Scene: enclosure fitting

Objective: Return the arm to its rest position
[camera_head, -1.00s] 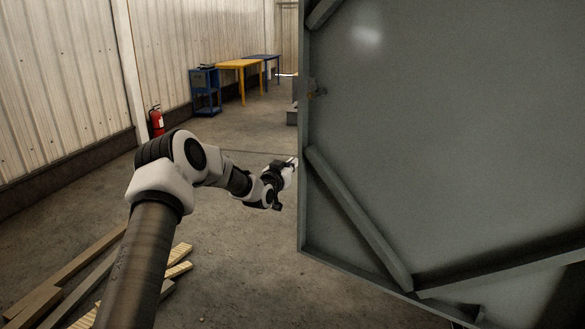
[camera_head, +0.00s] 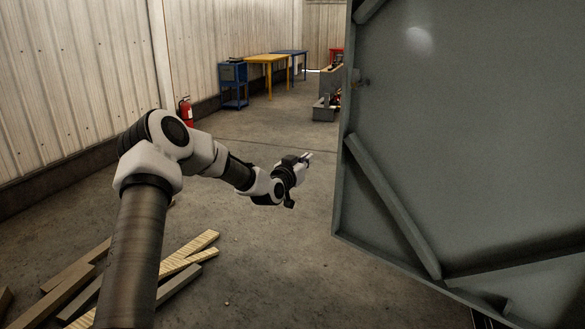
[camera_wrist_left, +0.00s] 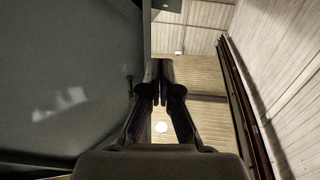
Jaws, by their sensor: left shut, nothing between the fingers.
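My left arm comes in from the left in the head view, bent at the elbow. Its gripper (camera_head: 305,157) is shut and empty, held out over the floor to the left of a large grey metal door panel (camera_head: 400,120). A gap of bare floor shows between the fingertips and the panel's edge in that view. In the left wrist view the shut fingers (camera_wrist_left: 160,70) point up past the grey panel (camera_wrist_left: 60,80) on the left. My right gripper is not in view.
Loose wooden planks (camera_head: 185,260) lie on the floor by my left arm. A fire extinguisher (camera_head: 186,112) stands at the left wall. A blue cart (camera_head: 233,85), a yellow table (camera_head: 267,60) and grey boxes (camera_head: 325,110) stand farther back. The middle floor is clear.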

